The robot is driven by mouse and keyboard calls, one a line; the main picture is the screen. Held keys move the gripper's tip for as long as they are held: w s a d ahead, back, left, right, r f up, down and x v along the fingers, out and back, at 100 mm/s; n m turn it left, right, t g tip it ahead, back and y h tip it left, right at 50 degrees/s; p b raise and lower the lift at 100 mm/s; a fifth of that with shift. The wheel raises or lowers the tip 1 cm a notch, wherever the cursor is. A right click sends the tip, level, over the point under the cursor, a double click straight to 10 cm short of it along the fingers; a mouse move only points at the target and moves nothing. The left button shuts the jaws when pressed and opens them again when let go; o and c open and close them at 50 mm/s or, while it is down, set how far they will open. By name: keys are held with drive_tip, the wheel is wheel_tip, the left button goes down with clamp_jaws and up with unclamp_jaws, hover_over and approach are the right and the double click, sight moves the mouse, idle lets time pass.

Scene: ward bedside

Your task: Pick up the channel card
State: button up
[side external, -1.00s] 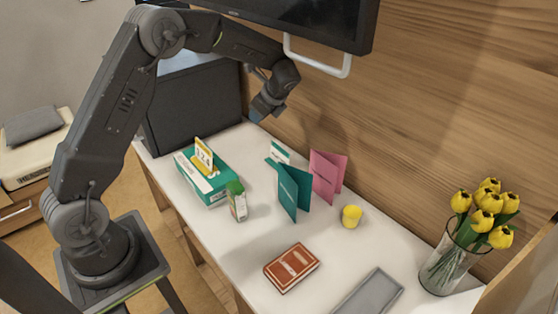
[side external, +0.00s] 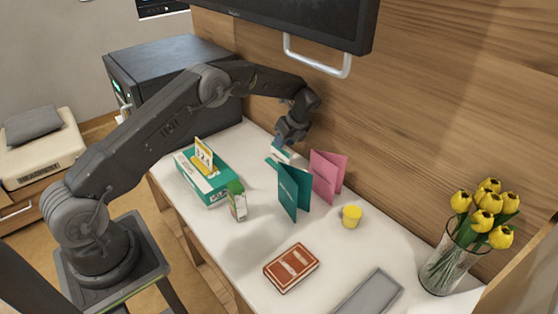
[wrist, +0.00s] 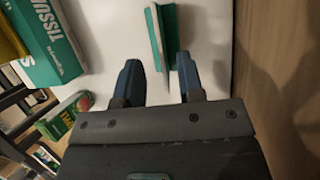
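The channel card appears to be the small green-and-white folded card (side external: 279,155) standing near the wall at the back of the table. In the wrist view the card (wrist: 156,35) shows its white edge and green face. My gripper (side external: 287,139) is just above it, pointing down. In the wrist view my gripper (wrist: 160,68) is open, and the card's near end appears between the two fingertips. Nothing is gripped. I cannot tell the exact height gap between fingertips and card.
A teal card (side external: 294,190) and a pink card (side external: 327,175) stand close by. A tissue box (side external: 207,181) with a yellow number calendar and a small carton (side external: 237,201) are to the left.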

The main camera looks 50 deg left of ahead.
sight(279, 156)
drive_tip(key=shift+x, duration=2.95)
drive_tip(key=shift+d+f, duration=0.2)
drive_tip(key=shift+c, duration=0.2)
clamp_jaws()
